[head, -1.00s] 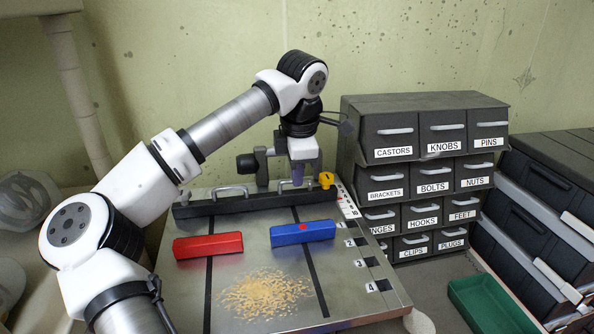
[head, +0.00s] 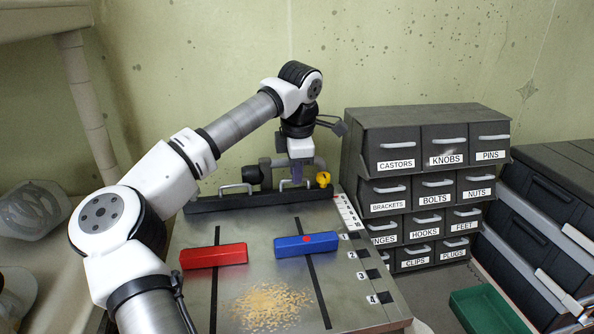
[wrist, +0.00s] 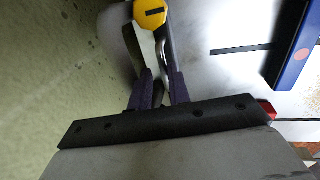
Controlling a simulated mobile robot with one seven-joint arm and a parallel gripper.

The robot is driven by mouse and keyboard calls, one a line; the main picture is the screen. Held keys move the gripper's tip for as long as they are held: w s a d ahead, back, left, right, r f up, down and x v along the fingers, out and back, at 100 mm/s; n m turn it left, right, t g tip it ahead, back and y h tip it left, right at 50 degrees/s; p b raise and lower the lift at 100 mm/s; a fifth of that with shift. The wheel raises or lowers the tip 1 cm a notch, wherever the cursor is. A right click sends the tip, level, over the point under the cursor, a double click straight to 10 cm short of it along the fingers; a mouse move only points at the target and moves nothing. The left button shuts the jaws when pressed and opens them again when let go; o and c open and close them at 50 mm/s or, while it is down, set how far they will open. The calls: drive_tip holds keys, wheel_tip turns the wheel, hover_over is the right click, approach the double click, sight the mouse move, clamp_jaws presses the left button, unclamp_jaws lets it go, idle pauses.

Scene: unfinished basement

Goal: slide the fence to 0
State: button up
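The fence (head: 262,199) is a long black bar across the back of the grey metal table, with two metal handles and a yellow knob (head: 323,179) at its right end. The knob also shows at the top of the wrist view (wrist: 150,13). My gripper (head: 297,184) is at the fence's right handle. In the wrist view its purple fingers (wrist: 161,92) stand either side of the handle (wrist: 167,45) and appear closed on it. A white number scale (head: 347,211) runs along the table's right edge; the fence's end is near its far end.
A red block (head: 213,256) and a blue block (head: 307,244) lie on the table in front of the fence, with wood shavings (head: 268,304) nearer. Labelled drawers (head: 428,125) stand close to the right; a wall is behind. A green tray (head: 488,311) sits lower right.

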drive_tip(key=shift+o, duration=1.3)
